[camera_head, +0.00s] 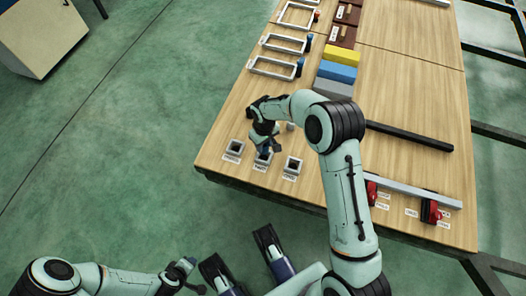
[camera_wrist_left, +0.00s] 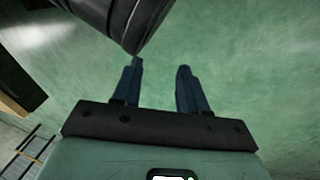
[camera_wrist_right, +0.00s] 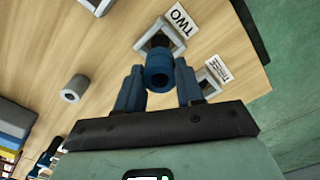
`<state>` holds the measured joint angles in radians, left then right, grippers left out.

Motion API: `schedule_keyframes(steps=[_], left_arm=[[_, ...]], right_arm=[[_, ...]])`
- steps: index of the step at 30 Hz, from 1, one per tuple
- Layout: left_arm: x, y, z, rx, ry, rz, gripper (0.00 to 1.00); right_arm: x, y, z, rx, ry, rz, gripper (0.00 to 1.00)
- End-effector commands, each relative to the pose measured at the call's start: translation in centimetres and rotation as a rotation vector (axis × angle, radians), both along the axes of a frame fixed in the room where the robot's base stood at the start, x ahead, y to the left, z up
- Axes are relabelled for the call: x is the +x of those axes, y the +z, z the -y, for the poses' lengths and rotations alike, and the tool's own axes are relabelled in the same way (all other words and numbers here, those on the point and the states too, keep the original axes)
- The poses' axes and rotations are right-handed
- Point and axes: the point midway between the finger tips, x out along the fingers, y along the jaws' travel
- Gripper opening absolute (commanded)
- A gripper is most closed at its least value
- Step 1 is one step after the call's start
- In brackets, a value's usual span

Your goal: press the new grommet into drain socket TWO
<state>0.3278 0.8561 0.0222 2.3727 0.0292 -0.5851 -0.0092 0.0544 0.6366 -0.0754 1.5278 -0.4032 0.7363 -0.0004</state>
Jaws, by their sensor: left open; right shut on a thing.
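A blue ring-shaped grommet (camera_wrist_right: 158,76) with a dark hole is pinched between the fingertips of my right gripper (camera_head: 268,148). The gripper points down over drain socket TWO (camera_wrist_right: 146,43), a grey square frame with a dark opening beside its "TWO" label (camera_wrist_right: 180,19). The grommet overlaps the socket in the right wrist view and hides part of it. I cannot tell whether it touches or enters the opening. My left gripper (camera_wrist_left: 160,66) is open and empty, above the green floor and away from the table.
Socket THREE (camera_head: 292,166) stands to the right and another socket (camera_head: 234,147) to the left. A grey ring (camera_wrist_right: 73,88) lies on the wooden table (camera_head: 400,90). Behind are blocks (camera_head: 337,72) and frames (camera_head: 273,67); a dark bar (camera_head: 410,136) and red clamps (camera_head: 431,211) lie right.

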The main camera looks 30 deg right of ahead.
Motion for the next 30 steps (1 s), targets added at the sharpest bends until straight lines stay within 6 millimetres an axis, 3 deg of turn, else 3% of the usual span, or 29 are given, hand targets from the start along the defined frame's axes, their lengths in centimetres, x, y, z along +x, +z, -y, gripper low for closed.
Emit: schedule_keyframes(steps=[8, 15, 28, 29, 30], left_arm=[[-1.1, -1.1, -0.2, -0.001, 0.003, -0.038, 0.43], [-2.9, -2.7, -0.4, -0.005, 0.005, -0.098, 0.43], [-3.3, -2.9, -0.5, -0.006, 0.007, -0.111, 0.43], [-3.3, -2.9, -0.5, -0.006, 0.007, -0.112, 0.43], [-3.3, -2.9, -0.5, -0.006, 0.007, -0.111, 0.43]], right_arm=[[0.0, -2.3, 0.0, 0.000, -0.001, 0.000, 0.07], [0.0, -5.6, 0.0, 0.000, -0.001, 0.001, 0.07], [0.1, -5.9, 0.0, 0.000, -0.001, 0.002, 0.07], [0.1, -5.9, 0.0, 0.000, -0.001, 0.002, 0.43], [0.0, -5.9, 0.0, 0.000, -0.001, 0.002, 0.56]])
